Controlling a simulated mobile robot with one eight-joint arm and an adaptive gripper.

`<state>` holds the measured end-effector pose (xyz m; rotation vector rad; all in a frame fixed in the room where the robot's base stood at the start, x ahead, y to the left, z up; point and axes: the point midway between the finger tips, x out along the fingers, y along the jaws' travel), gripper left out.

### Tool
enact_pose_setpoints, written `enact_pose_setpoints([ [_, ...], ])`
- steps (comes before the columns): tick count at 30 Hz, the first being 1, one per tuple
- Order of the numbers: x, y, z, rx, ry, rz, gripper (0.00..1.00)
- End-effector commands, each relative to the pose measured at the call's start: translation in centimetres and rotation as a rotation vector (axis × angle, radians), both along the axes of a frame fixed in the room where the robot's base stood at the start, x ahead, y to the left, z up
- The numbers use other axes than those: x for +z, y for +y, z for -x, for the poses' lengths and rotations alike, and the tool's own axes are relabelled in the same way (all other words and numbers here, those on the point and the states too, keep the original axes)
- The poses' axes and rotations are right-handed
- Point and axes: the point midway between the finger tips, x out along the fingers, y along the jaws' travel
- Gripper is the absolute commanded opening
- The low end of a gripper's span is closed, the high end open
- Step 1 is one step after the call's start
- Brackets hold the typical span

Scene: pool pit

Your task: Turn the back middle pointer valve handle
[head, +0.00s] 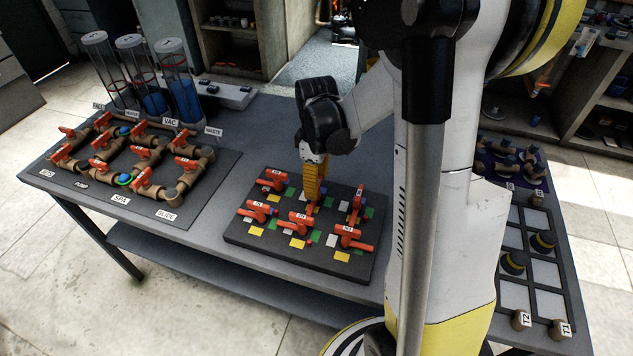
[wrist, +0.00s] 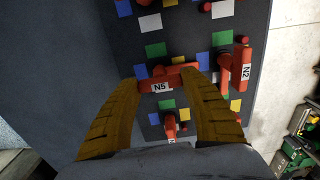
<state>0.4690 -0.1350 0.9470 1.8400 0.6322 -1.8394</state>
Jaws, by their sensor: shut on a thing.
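The back middle pointer valve handle is a red bar with a white N5 label (wrist: 161,87). In the wrist view it lies nearly crosswise between the two orange fingers of my gripper (wrist: 162,80). The fingers are shut on it, one at each end of the bar. In the head view my gripper (head: 312,190) points down onto the back middle of the dark valve board (head: 240,234), and its fingers hide most of this handle. Coloured squares surround the handle on the board.
A red handle labelled N2 (wrist: 245,72) stands close by in the wrist view. Other red handles, such as the front middle one (head: 299,223), stand around my gripper. A pipe board (head: 200,213) with clear cylinders (head: 184,95) is left; a panel board (head: 548,304) is right.

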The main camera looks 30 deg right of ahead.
Motion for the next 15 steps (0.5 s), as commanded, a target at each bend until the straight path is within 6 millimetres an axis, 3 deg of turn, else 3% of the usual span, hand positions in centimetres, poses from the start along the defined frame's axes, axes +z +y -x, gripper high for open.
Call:
enact_pose_setpoints([
  [9, -0.05, 0.03, 0.06, 0.001, 0.001, 0.0, 0.22],
  [10, -0.05, 0.03, 0.06, 0.001, 0.001, 0.0, 0.55],
  [12, -0.05, 0.02, 0.05, 0.001, 0.001, 0.0, 0.76],
  [15, -0.04, 0.02, 0.04, 0.001, 0.001, -0.001, 0.76],
])
